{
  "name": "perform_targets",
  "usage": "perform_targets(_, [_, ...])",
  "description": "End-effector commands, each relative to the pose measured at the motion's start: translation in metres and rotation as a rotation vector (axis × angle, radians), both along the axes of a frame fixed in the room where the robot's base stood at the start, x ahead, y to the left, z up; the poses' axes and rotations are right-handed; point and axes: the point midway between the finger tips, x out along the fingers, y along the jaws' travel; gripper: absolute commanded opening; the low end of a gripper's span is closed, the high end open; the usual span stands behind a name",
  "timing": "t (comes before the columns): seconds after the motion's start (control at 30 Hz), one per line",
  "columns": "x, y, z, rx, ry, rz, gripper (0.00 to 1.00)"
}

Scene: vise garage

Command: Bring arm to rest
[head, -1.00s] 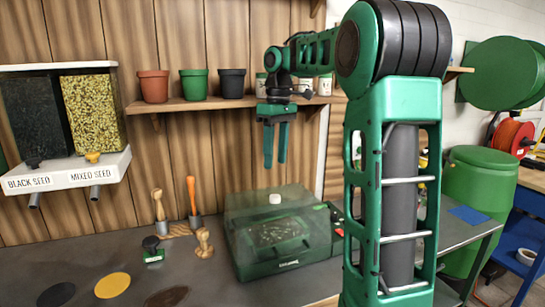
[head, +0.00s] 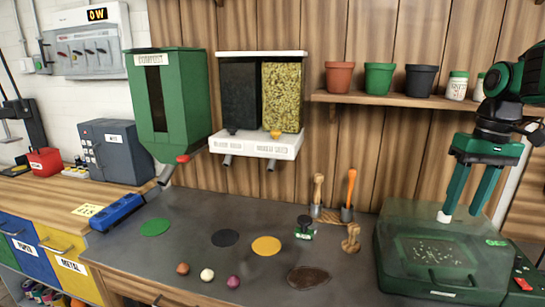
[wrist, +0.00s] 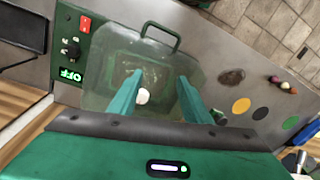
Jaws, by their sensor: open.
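My gripper (head: 459,214) is open and empty, with its two green fingers pointing down over the germination box at the right of the head view. The box (head: 430,283) is green with a clear lid, which is shut. A white knob (head: 444,217) on the lid shows at the left fingertip in the head view. In the wrist view the knob (wrist: 142,97) lies between the spread fingers (wrist: 155,98), beyond their tips, and the fingers are not closed on it. My arm reaches in from the right edge of the head view.
A shelf (head: 400,101) with pots and jars is behind my arm. Seed dispensers (head: 255,146) and a green compost hopper (head: 172,105) hang on the wall. Tools in holders (head: 347,214), a stamp (head: 305,228), coloured discs (head: 266,246) and small balls (head: 207,275) are on the bench.

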Motion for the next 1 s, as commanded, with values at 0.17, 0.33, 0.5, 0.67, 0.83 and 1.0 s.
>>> perform_targets(0.17, [-0.074,0.013,-0.045,-0.010,0.004,-0.219,0.44])
perform_targets(0.33, [-0.144,0.017,-0.093,-0.036,0.017,-0.400,0.44])
perform_targets(0.5, [-0.193,0.017,-0.128,-0.063,0.031,-0.512,0.44])
perform_targets(0.67, [-0.210,0.017,-0.141,-0.075,0.035,-0.549,0.44])
perform_targets(0.83, [-0.211,0.017,-0.141,-0.076,0.036,-0.552,0.44])
perform_targets(1.0, [-0.211,0.017,-0.141,-0.075,0.036,-0.551,0.44])
